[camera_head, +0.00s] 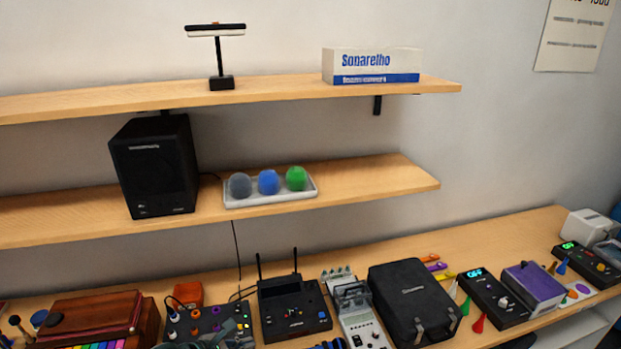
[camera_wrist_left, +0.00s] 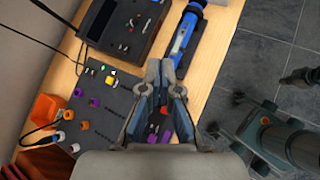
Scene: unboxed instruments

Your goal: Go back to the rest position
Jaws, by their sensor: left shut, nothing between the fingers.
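My left gripper (camera_wrist_left: 160,68) shows in the wrist view with its fingertips together and nothing between them. It hangs above the edge of the wooden workbench (camera_wrist_left: 215,38), over a dark module with coloured knobs (camera_wrist_left: 105,105). In the head view only a small grey part of the left gripper (camera_head: 215,341) shows at the bottom edge, in front of the same module (camera_head: 207,322).
The bench carries a black device with antennas (camera_head: 292,309), a black case (camera_head: 413,300) and a purple box (camera_head: 535,287). Shelves above hold a speaker (camera_head: 153,167), a tray (camera_head: 270,203) of balls and a white-blue box (camera_head: 371,66). Tiled floor (camera_wrist_left: 275,45) lies beyond the bench edge.

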